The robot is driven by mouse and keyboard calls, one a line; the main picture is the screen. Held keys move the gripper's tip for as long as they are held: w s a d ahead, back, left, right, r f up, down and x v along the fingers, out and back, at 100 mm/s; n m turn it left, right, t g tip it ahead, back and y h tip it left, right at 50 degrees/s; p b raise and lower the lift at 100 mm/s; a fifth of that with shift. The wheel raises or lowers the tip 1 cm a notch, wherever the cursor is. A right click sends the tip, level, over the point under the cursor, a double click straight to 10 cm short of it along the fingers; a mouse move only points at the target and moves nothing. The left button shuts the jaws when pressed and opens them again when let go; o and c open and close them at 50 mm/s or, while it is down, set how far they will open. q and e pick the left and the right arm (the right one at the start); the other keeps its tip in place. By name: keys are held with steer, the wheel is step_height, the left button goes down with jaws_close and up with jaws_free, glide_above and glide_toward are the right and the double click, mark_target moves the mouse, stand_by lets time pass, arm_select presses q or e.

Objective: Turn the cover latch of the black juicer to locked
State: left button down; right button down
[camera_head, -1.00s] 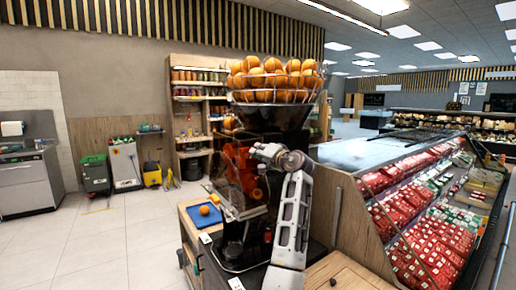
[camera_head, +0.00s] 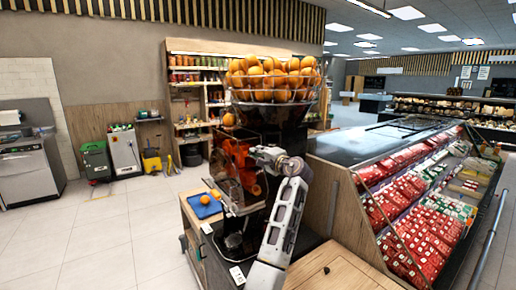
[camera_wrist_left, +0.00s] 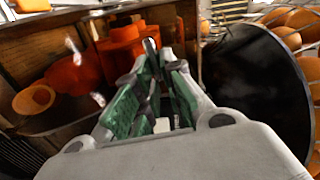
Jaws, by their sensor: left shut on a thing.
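The black juicer (camera_head: 273,138) stands on a counter, with a wire basket of oranges on top and orange-red parts (camera_head: 238,160) behind a clear front cover. My left gripper (camera_head: 258,152) is at the right edge of that cover. In the left wrist view its green-padded fingers (camera_wrist_left: 152,62) come together at the tips on a small dark piece, which appears to be the cover latch (camera_wrist_left: 150,46). The latch is mostly hidden by the fingers, and its angle cannot be told. The orange-red parts (camera_wrist_left: 122,46) show just left of the fingertips. My right gripper is not in view.
A blue tray (camera_head: 205,208) with an orange lies on the counter left of the juicer. A chilled display case (camera_head: 400,190) of red packs stands to the right. Open tiled floor (camera_head: 110,230) lies to the left.

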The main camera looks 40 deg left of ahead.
arm_select(q)
steer(key=shift+f+m+p, duration=0.1)
steer(key=shift+m+p, duration=0.55)
steer(key=shift+m, duration=0.15)
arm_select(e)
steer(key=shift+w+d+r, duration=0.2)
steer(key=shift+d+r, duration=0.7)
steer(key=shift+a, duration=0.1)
arm_select(q)
steer(key=c, duration=1.6)
jaws_free()
steer(key=shift+w, duration=0.1)
steer(key=shift+c, duration=0.2)
steer(key=shift+o, duration=0.6)
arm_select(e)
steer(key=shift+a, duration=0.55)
arm_select(q)
steer(key=v, duration=1.2)
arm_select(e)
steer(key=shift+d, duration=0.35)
arm_select(q)
steer(key=shift+f, duration=0.15)
